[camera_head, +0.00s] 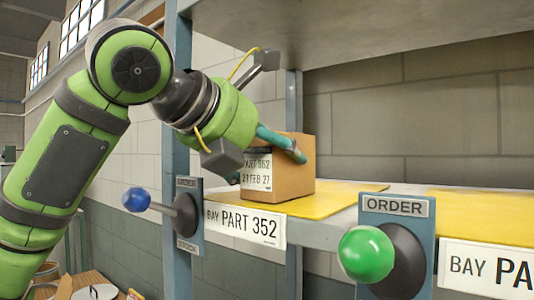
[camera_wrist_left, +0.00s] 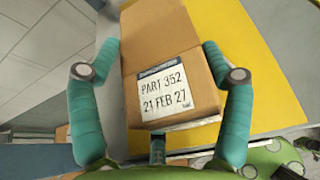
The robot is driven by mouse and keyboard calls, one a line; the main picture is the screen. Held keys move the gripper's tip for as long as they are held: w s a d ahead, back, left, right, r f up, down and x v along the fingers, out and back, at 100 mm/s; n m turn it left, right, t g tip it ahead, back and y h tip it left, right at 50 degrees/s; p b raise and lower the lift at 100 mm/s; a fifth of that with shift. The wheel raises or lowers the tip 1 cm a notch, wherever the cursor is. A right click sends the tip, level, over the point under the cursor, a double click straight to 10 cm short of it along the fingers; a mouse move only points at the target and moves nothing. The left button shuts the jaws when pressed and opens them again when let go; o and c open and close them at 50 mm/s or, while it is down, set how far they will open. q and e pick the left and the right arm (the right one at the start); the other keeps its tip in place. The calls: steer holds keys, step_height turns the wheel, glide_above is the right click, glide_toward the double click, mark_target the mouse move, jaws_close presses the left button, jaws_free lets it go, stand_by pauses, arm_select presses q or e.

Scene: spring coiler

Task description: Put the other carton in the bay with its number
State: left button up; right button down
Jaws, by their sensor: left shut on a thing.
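A brown carton (camera_head: 293,170) has a white label reading PART 352, 21 FEB 27; it also shows in the left wrist view (camera_wrist_left: 165,35). My left gripper (camera_head: 268,160) is shut on it, with teal fingers on both sides; they also show in the left wrist view (camera_wrist_left: 160,58). The carton is upright over the yellow mat (camera_head: 340,199) in the bay whose sign (camera_head: 245,224) reads BAY PART 352. I cannot tell whether its base touches the mat. My right gripper is not in view.
A blue-knobbed lever (camera_head: 137,199) sticks out left of the bay sign. A green-knobbed lever (camera_head: 366,253) under an ORDER plate (camera_head: 396,206) stands at right. Another bay with a yellow mat (camera_head: 480,215) lies beyond. A grey shelf (camera_head: 380,25) hangs above; blue posts (camera_head: 178,120) flank the bay.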

arm_select(q)
steer(key=o, duration=1.5)
steer(key=shift+f, duration=0.1)
steer(key=shift+c, duration=0.2)
steer(key=shift+o, duration=0.9)
steer(key=shift+a, duration=0.1)
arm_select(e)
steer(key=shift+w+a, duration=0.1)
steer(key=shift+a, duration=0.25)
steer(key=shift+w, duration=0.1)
arm_select(q)
steer(key=shift+s, duration=0.1)
steer(key=b+v, duration=0.4)
steer(key=v, duration=0.8)
steer(key=shift+r, duration=0.25)
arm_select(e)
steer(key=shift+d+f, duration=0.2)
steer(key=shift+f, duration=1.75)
